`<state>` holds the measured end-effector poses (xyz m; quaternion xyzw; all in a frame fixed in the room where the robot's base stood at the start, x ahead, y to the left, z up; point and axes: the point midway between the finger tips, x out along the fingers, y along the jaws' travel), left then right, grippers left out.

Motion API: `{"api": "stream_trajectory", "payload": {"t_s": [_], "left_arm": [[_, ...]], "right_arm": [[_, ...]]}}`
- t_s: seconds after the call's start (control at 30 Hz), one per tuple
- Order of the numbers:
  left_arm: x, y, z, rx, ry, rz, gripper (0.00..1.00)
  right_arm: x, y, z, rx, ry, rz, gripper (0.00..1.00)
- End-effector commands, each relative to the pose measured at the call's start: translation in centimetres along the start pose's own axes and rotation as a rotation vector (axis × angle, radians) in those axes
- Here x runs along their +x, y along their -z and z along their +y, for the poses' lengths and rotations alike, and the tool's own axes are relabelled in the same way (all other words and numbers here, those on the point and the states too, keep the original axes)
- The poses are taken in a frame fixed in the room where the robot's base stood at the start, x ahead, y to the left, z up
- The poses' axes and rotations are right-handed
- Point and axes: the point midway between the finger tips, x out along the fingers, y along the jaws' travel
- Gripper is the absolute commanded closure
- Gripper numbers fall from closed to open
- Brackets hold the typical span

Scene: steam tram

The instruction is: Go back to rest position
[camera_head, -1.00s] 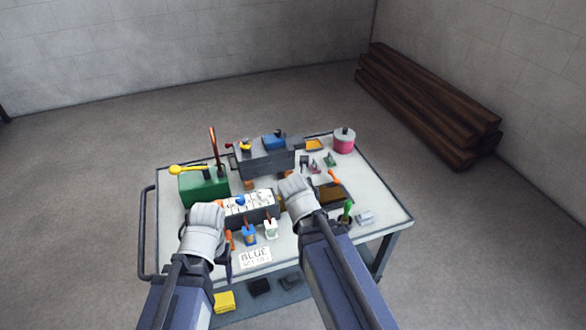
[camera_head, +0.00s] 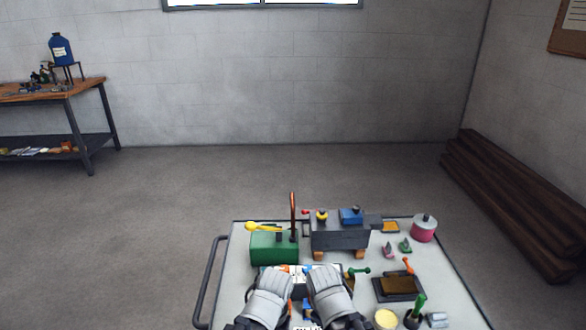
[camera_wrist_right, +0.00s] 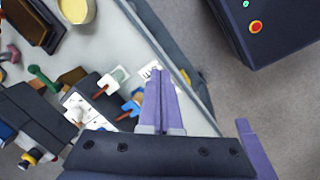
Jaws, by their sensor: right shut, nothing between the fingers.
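My left gripper (camera_head: 268,297) and my right gripper (camera_head: 330,290) are side by side over the near part of the white-topped cart (camera_head: 447,270) in the head view. Their pale housings face me and hide the fingertips. In the right wrist view the purple fingers of my right gripper (camera_wrist_right: 158,75) are together with nothing between them. They point over the cart's edge area beside the small blue and white pieces. I cannot tell whether the left fingers are open.
On the cart are a green box (camera_head: 273,248) with a yellow lever, a dark grey vise-like block (camera_head: 340,238), a pink tin (camera_head: 424,229) and a brown tray (camera_head: 398,286). Dark beams (camera_head: 520,205) lie at right. A workbench (camera_head: 60,95) stands at left. Floor between is clear.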

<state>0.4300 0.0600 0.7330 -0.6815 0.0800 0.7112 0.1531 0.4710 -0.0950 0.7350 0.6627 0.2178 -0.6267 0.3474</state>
Motion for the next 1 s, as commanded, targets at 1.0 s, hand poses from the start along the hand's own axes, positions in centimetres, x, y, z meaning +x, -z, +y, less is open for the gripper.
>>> {"api": "stream_trajectory", "payload": {"t_s": [1.0], "left_arm": [[-14.4,-0.8,-1.4,-0.001,0.0,0.0,0.26]], "right_arm": [[-14.9,-0.6,-2.7,0.487,0.112,-0.101,1.0]]}}
